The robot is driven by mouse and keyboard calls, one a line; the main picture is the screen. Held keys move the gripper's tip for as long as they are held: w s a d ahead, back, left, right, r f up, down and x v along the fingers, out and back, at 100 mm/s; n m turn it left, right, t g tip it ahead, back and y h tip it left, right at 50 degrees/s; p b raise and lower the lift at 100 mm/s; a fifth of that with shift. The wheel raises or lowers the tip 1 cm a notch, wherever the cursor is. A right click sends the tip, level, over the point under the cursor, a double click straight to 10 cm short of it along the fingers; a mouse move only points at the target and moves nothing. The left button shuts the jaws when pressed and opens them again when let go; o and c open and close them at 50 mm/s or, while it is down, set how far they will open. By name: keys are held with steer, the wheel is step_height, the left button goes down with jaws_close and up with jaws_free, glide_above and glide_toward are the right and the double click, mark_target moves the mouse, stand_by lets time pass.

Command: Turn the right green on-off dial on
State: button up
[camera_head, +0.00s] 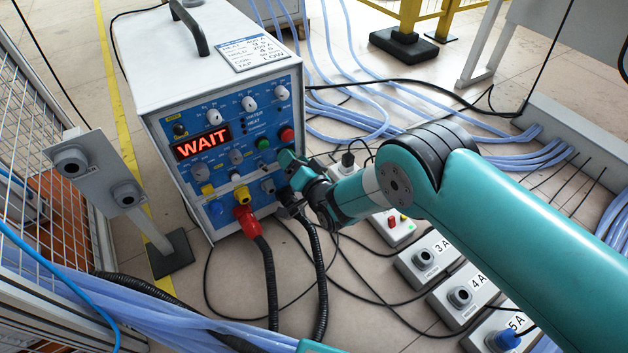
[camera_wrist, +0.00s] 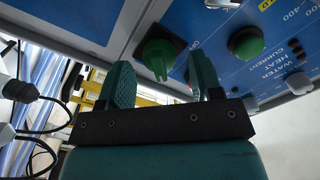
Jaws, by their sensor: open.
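The right green dial (camera_wrist: 157,52) sits on a black square plate on the blue front panel. It shows in the wrist view with its raised grip facing me. My gripper (camera_wrist: 160,68) is open, with one finger on each side of the dial in the picture; no contact is visible. In the camera_head view my gripper (camera_head: 289,166) is at the right edge of the heater's panel and hides most of that dial. A second, round green control (camera_wrist: 246,42) is to the right in the wrist view, and it also shows in the camera_head view (camera_head: 263,143).
The heater (camera_head: 190,70) has a red "WAIT" display (camera_head: 203,142). A red button (camera_head: 286,134) is just above my gripper. A red plug (camera_head: 246,220) and thick black hoses hang below. Socket boxes (camera_head: 430,262) and cables lie on the floor at right.

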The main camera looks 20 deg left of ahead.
steer(key=p+v, duration=1.6)
steer(key=shift+r, duration=0.1)
